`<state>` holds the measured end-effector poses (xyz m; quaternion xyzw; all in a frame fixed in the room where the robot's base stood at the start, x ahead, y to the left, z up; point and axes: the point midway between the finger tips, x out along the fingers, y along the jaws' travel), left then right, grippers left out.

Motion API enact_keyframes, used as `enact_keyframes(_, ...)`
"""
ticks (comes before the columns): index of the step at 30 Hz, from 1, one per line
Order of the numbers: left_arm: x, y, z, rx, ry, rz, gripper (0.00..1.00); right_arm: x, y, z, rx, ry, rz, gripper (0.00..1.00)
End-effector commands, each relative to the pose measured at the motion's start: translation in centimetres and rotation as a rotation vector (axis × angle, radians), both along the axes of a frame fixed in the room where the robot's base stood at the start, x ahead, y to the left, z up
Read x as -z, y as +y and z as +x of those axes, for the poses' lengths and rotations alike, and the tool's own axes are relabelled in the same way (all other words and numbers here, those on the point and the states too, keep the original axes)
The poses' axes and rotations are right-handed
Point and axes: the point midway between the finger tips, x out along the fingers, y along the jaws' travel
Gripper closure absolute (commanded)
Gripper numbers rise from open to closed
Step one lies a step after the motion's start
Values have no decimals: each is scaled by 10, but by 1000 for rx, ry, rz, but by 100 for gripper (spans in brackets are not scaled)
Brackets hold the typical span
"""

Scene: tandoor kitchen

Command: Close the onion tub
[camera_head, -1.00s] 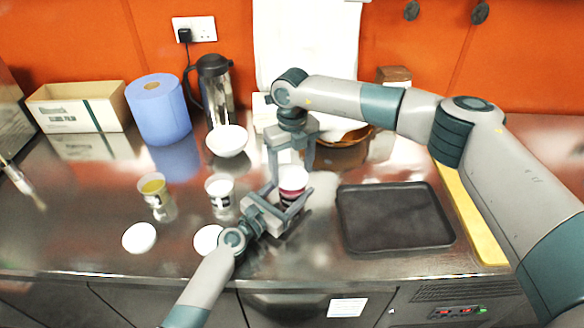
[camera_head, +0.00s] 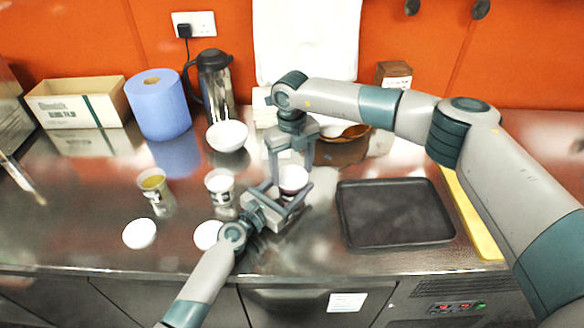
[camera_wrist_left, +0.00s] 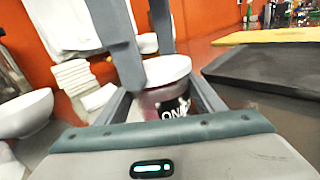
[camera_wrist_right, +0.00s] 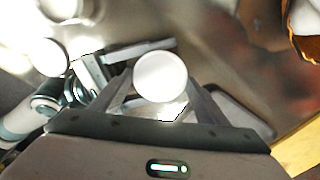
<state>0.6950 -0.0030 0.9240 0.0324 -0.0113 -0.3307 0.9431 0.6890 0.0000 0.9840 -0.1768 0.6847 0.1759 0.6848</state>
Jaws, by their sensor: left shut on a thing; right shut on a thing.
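The onion tub (camera_wrist_left: 168,104) is a small cup with a dark label reading "ON" and purplish sides. My left gripper (camera_head: 296,199) is shut around its sides and holds it near the counter. A round white lid (camera_wrist_left: 162,70) sits at the tub's mouth, looking slightly tilted in the left wrist view. I cannot tell whether it is fully seated. My right gripper (camera_head: 292,170) comes down from above and is shut on the lid. The lid shows as a white disc in the right wrist view (camera_wrist_right: 160,77), hiding the tub's contents.
Two open tubs, one yellowish (camera_head: 153,183) and one pale (camera_head: 219,186), stand left with white lids (camera_head: 139,234) in front. A black tray (camera_head: 395,213) lies right. A white bowl (camera_head: 227,136), blue roll (camera_head: 158,105) and copper-coloured bowl (camera_head: 342,150) stand behind.

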Motion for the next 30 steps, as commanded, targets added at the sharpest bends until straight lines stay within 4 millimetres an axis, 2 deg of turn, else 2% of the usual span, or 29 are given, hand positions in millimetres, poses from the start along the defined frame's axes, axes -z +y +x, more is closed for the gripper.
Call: enact_keyframes(30, 0, 0, 0, 0, 0, 1, 78, 9, 0, 0, 0, 0, 1, 52)
